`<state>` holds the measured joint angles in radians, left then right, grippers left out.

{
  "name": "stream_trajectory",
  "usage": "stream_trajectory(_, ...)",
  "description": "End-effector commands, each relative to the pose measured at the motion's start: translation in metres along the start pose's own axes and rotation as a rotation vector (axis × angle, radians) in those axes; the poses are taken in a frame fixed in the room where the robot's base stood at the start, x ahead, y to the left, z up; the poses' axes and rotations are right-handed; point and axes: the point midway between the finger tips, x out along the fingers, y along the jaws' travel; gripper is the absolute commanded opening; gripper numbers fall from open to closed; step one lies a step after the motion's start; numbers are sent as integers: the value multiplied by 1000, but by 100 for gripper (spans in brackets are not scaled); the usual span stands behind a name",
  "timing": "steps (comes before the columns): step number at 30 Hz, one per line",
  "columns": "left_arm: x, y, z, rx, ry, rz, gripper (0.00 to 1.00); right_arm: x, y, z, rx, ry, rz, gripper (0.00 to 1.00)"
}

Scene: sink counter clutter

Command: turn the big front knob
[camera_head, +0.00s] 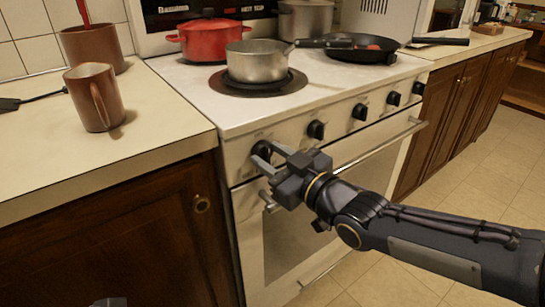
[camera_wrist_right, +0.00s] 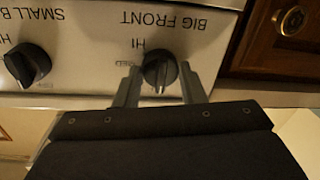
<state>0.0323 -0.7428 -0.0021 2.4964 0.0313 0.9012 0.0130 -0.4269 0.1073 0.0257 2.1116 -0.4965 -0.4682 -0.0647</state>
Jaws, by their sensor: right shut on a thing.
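The big front knob (camera_head: 262,149) is the black knob at the left end of the stove's front panel. In the right wrist view the big front knob (camera_wrist_right: 160,71) sits by the upside-down "BIG FRONT" label, its grip bar roughly upright. My right gripper (camera_head: 272,157) reaches it from the front right; its fingers (camera_wrist_right: 157,84) lie on both sides of the knob and are shut on it. The fingers hide part of the knob in the head view. A small grey piece, perhaps my left gripper (camera_head: 108,302), shows at the bottom edge; its fingers cannot be made out.
Other black knobs line the panel, the nearest being the small back knob (camera_head: 316,130). Below is the oven door handle (camera_head: 385,147). A grey pot (camera_head: 258,62), red pot (camera_head: 210,40) and black pan (camera_head: 350,48) stand on the stove. A brown mug (camera_head: 92,98) stands on the left counter.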

Motion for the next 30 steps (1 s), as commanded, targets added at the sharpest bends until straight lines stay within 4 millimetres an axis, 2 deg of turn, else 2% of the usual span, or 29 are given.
stream_trajectory(11,3,-2,2,0,0,0,32,0,0,2,156,12,3,14)
stream_trajectory(30,14,-6,7,0,0,0,32,0,-1,3,749,57,11,14)
